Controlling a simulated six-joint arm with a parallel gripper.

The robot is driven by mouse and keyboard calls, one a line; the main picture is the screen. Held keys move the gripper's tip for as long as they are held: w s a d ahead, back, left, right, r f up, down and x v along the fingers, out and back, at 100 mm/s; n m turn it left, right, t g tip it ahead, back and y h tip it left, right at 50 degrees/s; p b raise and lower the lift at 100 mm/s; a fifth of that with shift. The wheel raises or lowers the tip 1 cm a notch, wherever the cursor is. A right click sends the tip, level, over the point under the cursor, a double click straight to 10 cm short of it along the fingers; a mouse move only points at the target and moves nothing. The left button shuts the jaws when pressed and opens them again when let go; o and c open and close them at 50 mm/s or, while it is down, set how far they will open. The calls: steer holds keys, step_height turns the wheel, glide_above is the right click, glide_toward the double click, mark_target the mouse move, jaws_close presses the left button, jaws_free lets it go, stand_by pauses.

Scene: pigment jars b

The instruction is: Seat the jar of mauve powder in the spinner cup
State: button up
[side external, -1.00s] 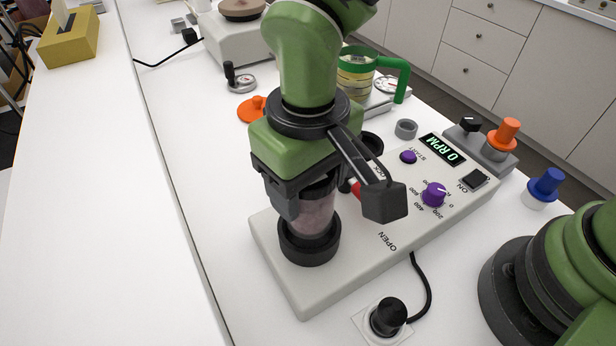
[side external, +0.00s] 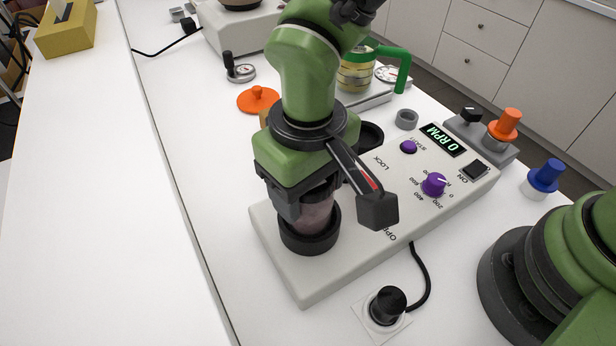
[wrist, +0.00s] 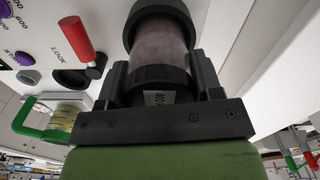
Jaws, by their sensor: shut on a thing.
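The jar of mauve powder (side external: 315,216) is upright in the black spinner cup (side external: 310,240) at the near left of the pale spinner base (side external: 285,275). Its lower end is inside the cup's rim; whether it touches the bottom is hidden. My gripper (side external: 306,203) points down and is shut on the jar's top. In the wrist view, the fingers hold the jar's black lid (wrist: 160,78), with mauve powder behind clear wall and the dark cup ring (wrist: 158,10) at the far end. The lid is hidden in the side view.
The red-handled LOCK lever (wrist: 78,38) stands beside the cup. The panel has a purple knob (side external: 434,184) and a 0 RPM display (side external: 443,140). An orange lid (side external: 258,100) and a green-handled jug (side external: 358,70) stand behind.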

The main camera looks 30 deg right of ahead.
steer(key=shift+f, duration=0.85)
steer(key=o, duration=1)
steer(key=shift+o, duration=0.2)
step_height(320, 180, up, 10)
steer(key=shift+f, duration=0.25)
steer(key=shift+r, duration=0.2)
